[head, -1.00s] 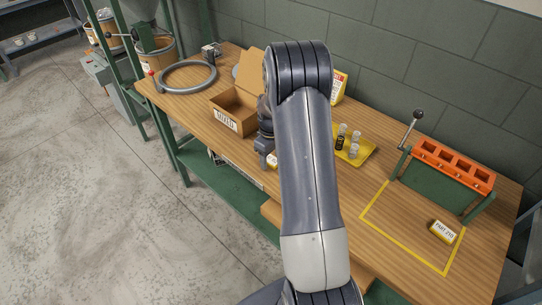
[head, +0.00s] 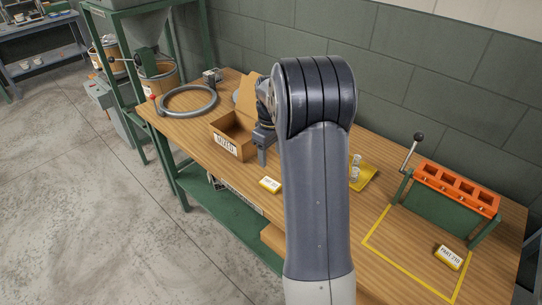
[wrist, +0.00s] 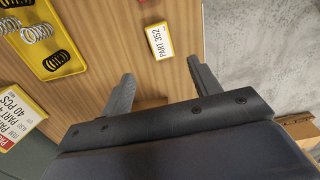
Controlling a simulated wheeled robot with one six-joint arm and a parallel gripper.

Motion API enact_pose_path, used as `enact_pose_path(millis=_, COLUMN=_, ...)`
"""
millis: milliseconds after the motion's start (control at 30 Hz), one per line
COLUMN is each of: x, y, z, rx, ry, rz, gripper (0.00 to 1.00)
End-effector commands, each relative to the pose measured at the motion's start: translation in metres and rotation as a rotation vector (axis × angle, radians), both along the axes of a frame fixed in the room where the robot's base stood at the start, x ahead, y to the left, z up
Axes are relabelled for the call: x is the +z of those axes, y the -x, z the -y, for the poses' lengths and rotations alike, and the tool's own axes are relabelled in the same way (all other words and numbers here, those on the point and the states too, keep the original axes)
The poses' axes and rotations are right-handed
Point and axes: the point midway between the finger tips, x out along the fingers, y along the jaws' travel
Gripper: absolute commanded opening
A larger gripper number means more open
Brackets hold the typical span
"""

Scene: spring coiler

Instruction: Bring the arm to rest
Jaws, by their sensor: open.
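My arm rises through the middle of the head view and bends over at its dark elbow. My gripper (head: 262,158) hangs behind the elbow, beside the cardboard box marked MIXED (head: 234,134), partly hidden by my arm. In the wrist view my gripper (wrist: 161,68) has its two fingers wide apart with nothing between them. The same card shows in the head view (head: 270,185) in front of the box.
A yellow tray (head: 366,178) with springs is partly behind my arm; it also shows in the wrist view (wrist: 71,66). An orange-topped fixture (head: 456,189) with a lever stands at right, near a PART 210 box (head: 449,257). A grey ring (head: 188,100) lies at left.

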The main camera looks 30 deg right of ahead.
Motion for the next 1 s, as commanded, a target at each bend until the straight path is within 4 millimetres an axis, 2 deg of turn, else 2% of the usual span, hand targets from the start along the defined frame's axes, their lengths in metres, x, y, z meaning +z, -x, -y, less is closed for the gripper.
enact_pose_path(millis=167, x=-0.001, y=0.000, z=0.000, rx=0.000, ry=0.000, rz=0.000, gripper=0.59)
enact_pose_path(millis=333, x=-0.014, y=0.000, z=0.000, rx=0.000, ry=-0.001, rz=-0.003, gripper=0.59)
enact_pose_path(millis=467, x=-0.035, y=0.001, z=0.000, rx=0.000, ry=-0.002, rz=-0.005, gripper=0.59)
enact_pose_path(millis=933, x=-0.129, y=0.001, z=0.000, rx=0.000, ry=-0.001, rz=-0.004, gripper=0.59)
enact_pose_path(millis=1000, x=-0.115, y=-0.001, z=0.000, rx=0.000, ry=0.002, rz=0.004, gripper=0.59)
